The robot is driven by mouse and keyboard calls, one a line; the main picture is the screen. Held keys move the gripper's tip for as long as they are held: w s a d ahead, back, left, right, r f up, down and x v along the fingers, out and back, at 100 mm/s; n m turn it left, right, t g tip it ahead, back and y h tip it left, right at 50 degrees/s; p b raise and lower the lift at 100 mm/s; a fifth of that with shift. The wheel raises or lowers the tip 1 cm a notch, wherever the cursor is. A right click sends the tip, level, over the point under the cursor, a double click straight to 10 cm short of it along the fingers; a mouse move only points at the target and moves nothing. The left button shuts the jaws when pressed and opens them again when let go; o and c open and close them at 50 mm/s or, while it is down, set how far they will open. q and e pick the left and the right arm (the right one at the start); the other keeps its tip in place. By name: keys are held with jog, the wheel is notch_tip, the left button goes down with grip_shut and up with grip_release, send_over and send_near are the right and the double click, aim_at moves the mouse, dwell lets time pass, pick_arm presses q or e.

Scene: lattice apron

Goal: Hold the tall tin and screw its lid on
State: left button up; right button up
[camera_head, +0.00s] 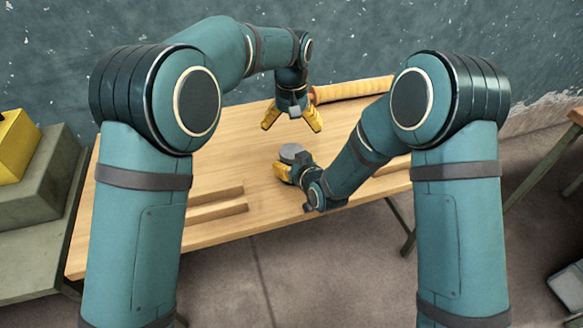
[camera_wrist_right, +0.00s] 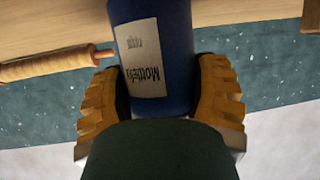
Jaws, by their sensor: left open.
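The tall tin (camera_wrist_right: 178,45) is blue with a pale label and stands between the yellow fingers of my right gripper (camera_wrist_right: 160,100) in the right wrist view. Both fingers lie against its sides. In the head view my right gripper (camera_head: 284,171) is at the table's middle, and a round grey top (camera_head: 294,152) shows there; I cannot tell whether this is the lid or the bare tin top. My left gripper (camera_head: 291,119) is open and empty, pointing down, beyond and above the tin. No separate lid shows.
The wooden table (camera_head: 225,155) has two wooden strips (camera_head: 215,201) at its front left. A ribbed wooden roller (camera_head: 353,89) lies along the back right, and also shows in the right wrist view (camera_wrist_right: 50,68). A yellow block (camera_head: 15,145) sits on a green-grey stand at left.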

aim_at(292, 150)
grip_shut()
pick_arm(q)
jog(key=shift+f+n, duration=0.15)
jog(key=shift+n, duration=2.15)
jog(key=shift+f, duration=3.85)
jog(key=c, duration=1.2)
jog(key=o, duration=1.2)
